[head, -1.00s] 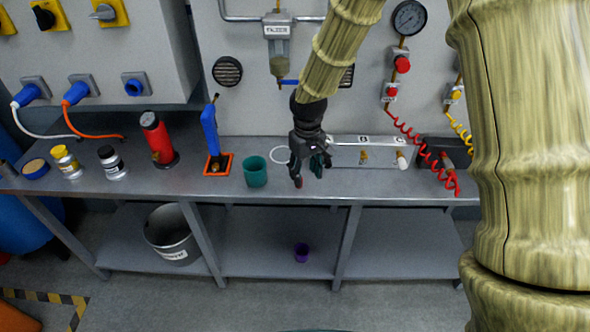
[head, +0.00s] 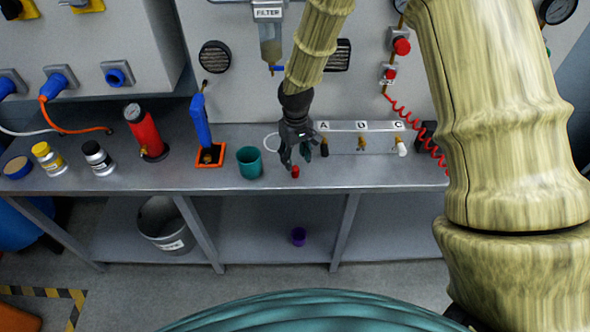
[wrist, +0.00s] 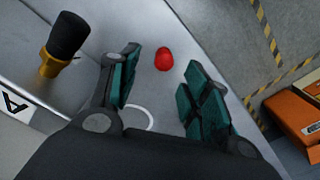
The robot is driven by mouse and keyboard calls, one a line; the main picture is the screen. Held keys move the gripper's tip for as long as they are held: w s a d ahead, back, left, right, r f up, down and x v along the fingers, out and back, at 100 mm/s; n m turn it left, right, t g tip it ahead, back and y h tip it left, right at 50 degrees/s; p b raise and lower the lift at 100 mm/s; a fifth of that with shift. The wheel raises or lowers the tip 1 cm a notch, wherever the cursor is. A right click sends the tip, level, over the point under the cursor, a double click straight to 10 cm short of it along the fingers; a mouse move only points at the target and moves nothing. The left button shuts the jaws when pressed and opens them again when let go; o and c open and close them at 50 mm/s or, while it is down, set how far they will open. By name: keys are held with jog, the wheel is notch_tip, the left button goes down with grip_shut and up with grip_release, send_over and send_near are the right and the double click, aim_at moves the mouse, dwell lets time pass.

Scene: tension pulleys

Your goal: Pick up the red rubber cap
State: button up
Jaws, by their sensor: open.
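The small red rubber cap (head: 295,171) lies on the grey bench near its front edge. In the wrist view the red cap (wrist: 164,59) shows beyond the fingertips, roughly in line with the gap between them. My gripper (head: 296,160) is open and empty, pointing down just above and behind the cap. In the wrist view its two teal-padded fingers (wrist: 160,84) are spread apart, with bare bench between them. I cannot tell the exact height of the fingertips over the bench.
A teal cup (head: 249,163) stands left of my gripper. A valve strip marked with letters (head: 345,141) lies to the right, its black-handled fitting (wrist: 62,45) close by. A white ring (head: 271,141) lies behind. The bench's front edge (head: 400,184) is close to the cap.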

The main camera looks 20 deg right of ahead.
aim_at(294, 166)
jog(key=shift+s+f, duration=0.1)
jog(key=shift+f, duration=0.05)
jog(key=shift+a+f+p, duration=0.2)
jog(key=shift+f+p, duration=1)
jog(key=shift+f, duration=1.25)
jog(key=c, duration=0.8)
